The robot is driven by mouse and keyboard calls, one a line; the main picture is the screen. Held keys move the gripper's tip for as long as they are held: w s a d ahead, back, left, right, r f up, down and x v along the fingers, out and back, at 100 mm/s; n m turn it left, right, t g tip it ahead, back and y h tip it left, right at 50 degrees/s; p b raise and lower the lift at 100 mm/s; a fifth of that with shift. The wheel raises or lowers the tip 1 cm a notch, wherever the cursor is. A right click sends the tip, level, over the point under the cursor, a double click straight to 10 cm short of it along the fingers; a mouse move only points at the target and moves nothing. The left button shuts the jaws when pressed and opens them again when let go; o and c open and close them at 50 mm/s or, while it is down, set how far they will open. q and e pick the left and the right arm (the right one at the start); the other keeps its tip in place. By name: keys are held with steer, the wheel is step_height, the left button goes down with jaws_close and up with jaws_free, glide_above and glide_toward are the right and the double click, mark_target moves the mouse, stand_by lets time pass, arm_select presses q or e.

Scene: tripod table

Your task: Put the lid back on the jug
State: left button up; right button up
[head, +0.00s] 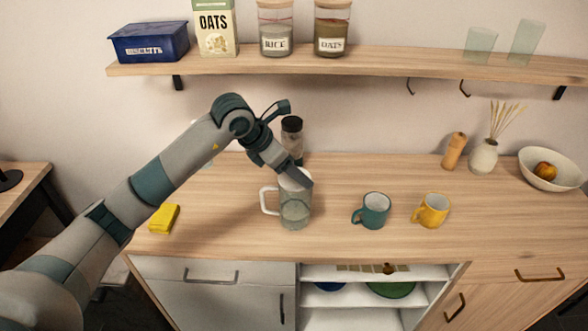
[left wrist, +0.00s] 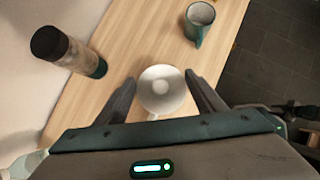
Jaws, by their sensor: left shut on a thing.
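The jug (head: 295,213) is clear with a white handle and stands upright on the wooden counter. My left gripper (head: 300,181) reaches down over its top. In the left wrist view the white round lid (left wrist: 160,88), with a small knob in its middle, lies between the two fingers of my left gripper (left wrist: 162,82). The gripper is shut on the lid, at the jug's mouth. The fingers partly hide the rim in the head view, so I cannot tell whether the lid is seated. My right gripper is not in view.
A dark-capped bottle (head: 292,137) stands close behind the jug. A teal mug (head: 373,210) and a yellow mug (head: 432,210) stand to the right, a yellow sponge (head: 164,219) to the left. A shelf (head: 380,62) with jars hangs above. The counter's front middle is clear.

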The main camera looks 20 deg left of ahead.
arm_select(q)
steer(key=shift+f+b, duration=0.15)
steer(key=shift+b, duration=0.2)
steer(key=shift+b, duration=0.35)
stand_by(1.0)
stand_by(0.3)
steer(key=o, duration=1.6)
steer(key=shift+r+p, duration=1.45)
steer(key=shift+r, duration=2.05)
